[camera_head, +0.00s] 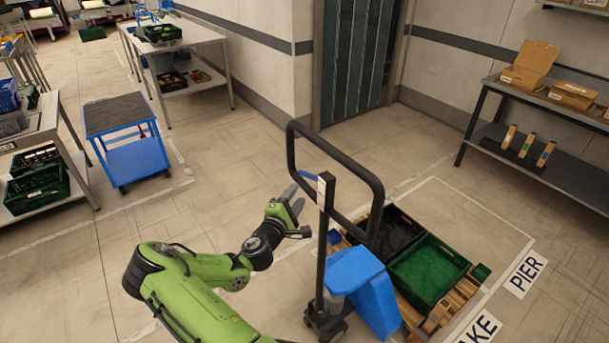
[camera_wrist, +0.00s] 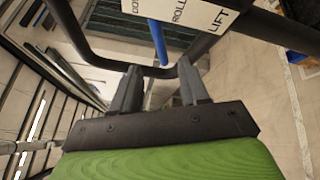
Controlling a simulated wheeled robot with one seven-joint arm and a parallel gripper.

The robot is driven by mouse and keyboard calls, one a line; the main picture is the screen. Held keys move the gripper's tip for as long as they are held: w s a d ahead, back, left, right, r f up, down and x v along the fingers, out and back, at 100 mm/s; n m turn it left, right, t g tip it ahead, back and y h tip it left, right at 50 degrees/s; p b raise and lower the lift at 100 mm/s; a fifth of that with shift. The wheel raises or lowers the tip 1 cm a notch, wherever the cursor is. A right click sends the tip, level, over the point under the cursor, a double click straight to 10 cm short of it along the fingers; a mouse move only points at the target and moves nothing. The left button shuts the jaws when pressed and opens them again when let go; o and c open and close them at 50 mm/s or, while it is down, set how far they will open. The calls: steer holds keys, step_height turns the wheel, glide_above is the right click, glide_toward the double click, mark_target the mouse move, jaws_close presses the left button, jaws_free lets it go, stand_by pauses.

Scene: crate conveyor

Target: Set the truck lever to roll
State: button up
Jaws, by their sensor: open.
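The pallet truck has a black handle loop (camera_head: 378,190) on an upright post and a blue body (camera_head: 357,285). Its blue lever (camera_head: 308,175) sticks out to the left near the top of the post, by the white label plate (camera_head: 321,190). In the wrist view the label (camera_wrist: 192,12) shows ROLL and LIFT, with a third word cut off at left. The blue lever (camera_wrist: 158,42) emerges below it between the cut-off word and ROLL; its exact setting is unclear. My gripper (camera_head: 296,202) is open and empty, left of the post, with the lever ahead of its fingers (camera_wrist: 160,82).
The truck stands at a pallet (camera_head: 462,292) with a green crate (camera_head: 428,270) and a black crate (camera_head: 395,232). A blue cart (camera_head: 136,162) stands at left. A dark shelf (camera_head: 545,170) with boxes is at right. Floor left of the truck is clear.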

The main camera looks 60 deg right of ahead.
mark_target(310, 176)
steer(key=d, duration=0.3)
steer(key=d+p, duration=0.1)
steer(key=d, duration=0.7)
steer(key=shift+w, duration=0.3)
steer(key=shift+a, duration=0.1)
jaws_close()
